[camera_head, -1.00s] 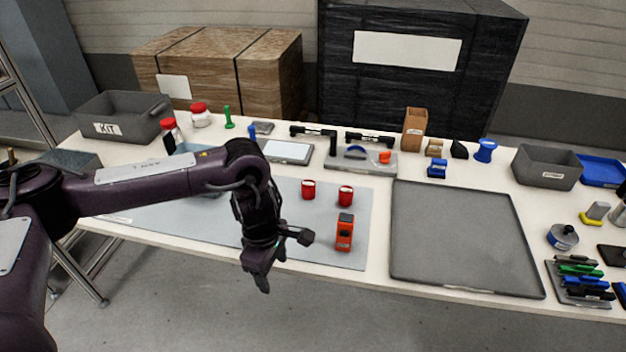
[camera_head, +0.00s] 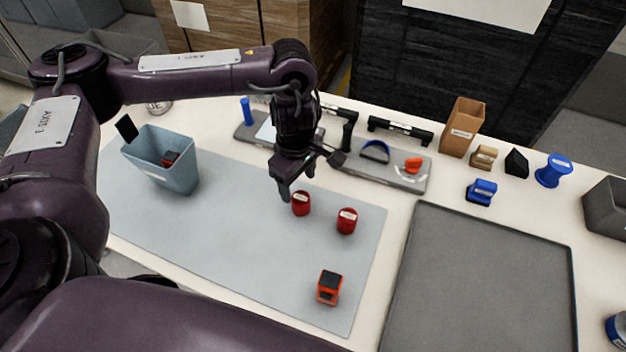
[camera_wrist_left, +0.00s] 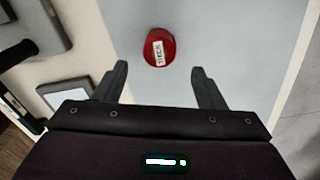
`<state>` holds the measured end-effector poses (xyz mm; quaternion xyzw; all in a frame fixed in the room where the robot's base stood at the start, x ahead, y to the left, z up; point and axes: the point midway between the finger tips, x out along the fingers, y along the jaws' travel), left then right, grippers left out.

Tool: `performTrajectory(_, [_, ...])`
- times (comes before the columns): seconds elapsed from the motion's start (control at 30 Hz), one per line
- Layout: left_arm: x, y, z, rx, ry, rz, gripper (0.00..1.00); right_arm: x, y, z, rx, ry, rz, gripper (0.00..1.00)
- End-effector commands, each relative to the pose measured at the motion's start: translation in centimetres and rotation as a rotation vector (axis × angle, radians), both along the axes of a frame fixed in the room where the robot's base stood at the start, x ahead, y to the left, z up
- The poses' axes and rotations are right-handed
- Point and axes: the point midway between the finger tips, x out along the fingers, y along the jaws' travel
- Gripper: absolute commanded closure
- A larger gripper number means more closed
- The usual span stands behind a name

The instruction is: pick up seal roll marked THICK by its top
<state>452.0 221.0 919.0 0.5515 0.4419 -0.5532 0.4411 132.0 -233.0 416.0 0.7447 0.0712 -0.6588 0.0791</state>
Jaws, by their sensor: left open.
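Two short red rolls with white labels stand on the grey-blue mat: the left red roll (camera_head: 301,204) and the right red roll (camera_head: 346,221). Their labels are too small to read in the head view. In the left wrist view, one red roll (camera_wrist_left: 159,47) shows a label that reads like THICK; from the layout it appears to be the left one. My left gripper (camera_head: 312,177) is open and empty, above the mat close to the left roll. In the wrist view the roll lies just beyond the gap between the fingertips (camera_wrist_left: 160,70). My right gripper is out of view.
An orange-red block with a dark top (camera_head: 329,287) stands nearer on the mat (camera_head: 235,240). A blue-grey bin (camera_head: 172,178) stands at left. A grey tool tray (camera_head: 400,181) lies behind the rolls. A large dark tray (camera_head: 480,290) lies at right. The mat's middle is clear.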

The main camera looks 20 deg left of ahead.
Motion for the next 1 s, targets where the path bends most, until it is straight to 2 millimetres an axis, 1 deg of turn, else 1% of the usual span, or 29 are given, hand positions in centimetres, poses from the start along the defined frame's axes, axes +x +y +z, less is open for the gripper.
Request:
performTrajectory(0.03, [-0.1,0.0,-0.4,0.001,0.003,0.000,0.36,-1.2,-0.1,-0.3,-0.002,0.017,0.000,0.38])
performTrajectory(0.1, [-0.1,0.0,-1.0,0.001,0.003,0.000,0.36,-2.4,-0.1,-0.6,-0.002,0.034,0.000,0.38])
performTrajectory(0.2, [-0.1,0.0,-2.1,0.000,0.004,0.000,0.36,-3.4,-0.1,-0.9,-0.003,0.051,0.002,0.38])
performTrajectory(0.27, [-0.1,0.0,-2.6,0.001,0.003,0.000,0.36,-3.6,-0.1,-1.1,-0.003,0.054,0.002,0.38])
performTrajectory(0.37, [-0.1,-0.1,-3.4,0.000,0.003,0.000,0.36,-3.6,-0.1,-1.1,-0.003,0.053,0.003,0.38])
performTrajectory(0.47, [-0.1,-0.3,-4.7,-0.001,0.006,0.001,0.36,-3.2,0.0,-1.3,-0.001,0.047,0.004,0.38])
performTrajectory(0.6, [-0.1,-0.4,-6.6,-0.001,0.005,0.001,0.36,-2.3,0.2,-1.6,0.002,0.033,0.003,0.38])
performTrajectory(0.7, [0.0,-0.4,-7.5,0.000,0.003,0.000,0.36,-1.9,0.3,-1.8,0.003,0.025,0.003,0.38])
performTrajectory(0.8, [0.0,-0.4,-7.8,0.000,0.001,0.001,0.36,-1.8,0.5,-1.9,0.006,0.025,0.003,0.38])
performTrajectory(1.0, [0.1,-0.4,-7.8,0.000,0.000,0.000,0.36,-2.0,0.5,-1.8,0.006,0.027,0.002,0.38])
